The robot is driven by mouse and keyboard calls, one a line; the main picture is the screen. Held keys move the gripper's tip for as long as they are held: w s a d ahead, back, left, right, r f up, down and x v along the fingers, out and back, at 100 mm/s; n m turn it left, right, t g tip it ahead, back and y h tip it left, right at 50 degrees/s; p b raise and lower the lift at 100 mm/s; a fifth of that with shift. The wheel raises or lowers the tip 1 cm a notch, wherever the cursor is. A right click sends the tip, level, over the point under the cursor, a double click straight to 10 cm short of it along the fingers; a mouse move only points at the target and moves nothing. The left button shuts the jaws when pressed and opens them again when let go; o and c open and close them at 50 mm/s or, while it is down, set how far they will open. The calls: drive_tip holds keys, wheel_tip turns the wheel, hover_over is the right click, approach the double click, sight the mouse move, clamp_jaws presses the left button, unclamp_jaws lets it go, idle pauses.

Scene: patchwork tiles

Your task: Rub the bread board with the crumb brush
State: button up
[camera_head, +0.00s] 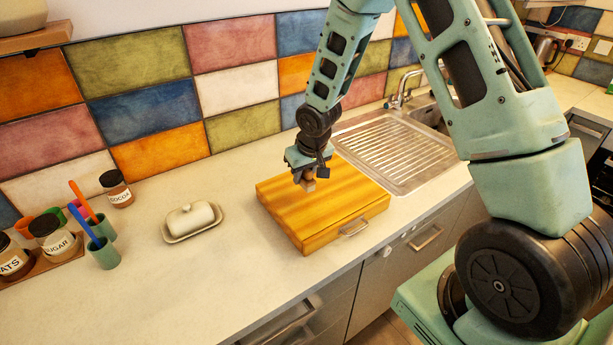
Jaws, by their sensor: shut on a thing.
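The bread board (281,208) is a thick striped wooden block with a metal handle on its front side. It lies on the counter left of the sink. My gripper (306,178) points down over the back middle part of the board and is shut on the crumb brush (309,186). Only a small brownish part of the brush shows below the fingers. I cannot tell whether the brush touches the board.
A white butter dish (191,220) stands left of the board. Further left are a cocoa jar (117,189), a green cup (103,253) with toothbrush-like sticks, and a sugar jar (54,236). The steel sink drainer (392,150) lies to the right. The counter front is clear.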

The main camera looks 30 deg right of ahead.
drive_tip(key=shift+r+p, duration=1.15)
drive_tip(key=shift+r, duration=0.65)
